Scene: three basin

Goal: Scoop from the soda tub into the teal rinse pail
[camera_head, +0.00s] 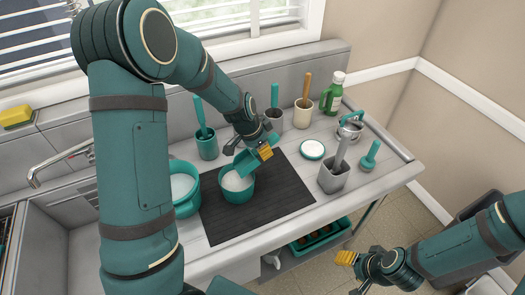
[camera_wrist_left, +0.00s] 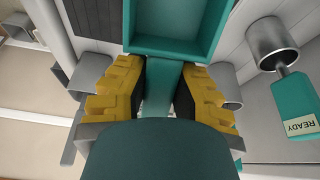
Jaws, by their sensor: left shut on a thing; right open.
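My left gripper (camera_head: 262,152) is shut on the handle of a teal scoop (camera_head: 248,160). The scoop's boxy head is at the far rim of a teal container with white contents (camera_head: 238,196) on the dark mat. In the left wrist view the handle lies between the yellow fingers (camera_wrist_left: 160,90), and the visible inside of the scoop (camera_wrist_left: 175,28) looks bare teal. A second, wider teal container with white contents (camera_head: 187,208) stands to its left, partly hidden by my left arm. I cannot tell which is the soda tub and which the rinse pail. My right gripper (camera_head: 347,258) is open and empty, off the counter's front edge.
A dark mat (camera_head: 285,195) covers the middle counter. Behind stand a teal cup (camera_head: 207,148), a beige cup (camera_head: 302,117) and a green bottle (camera_head: 332,98). A faucet (camera_head: 55,160) is at left.

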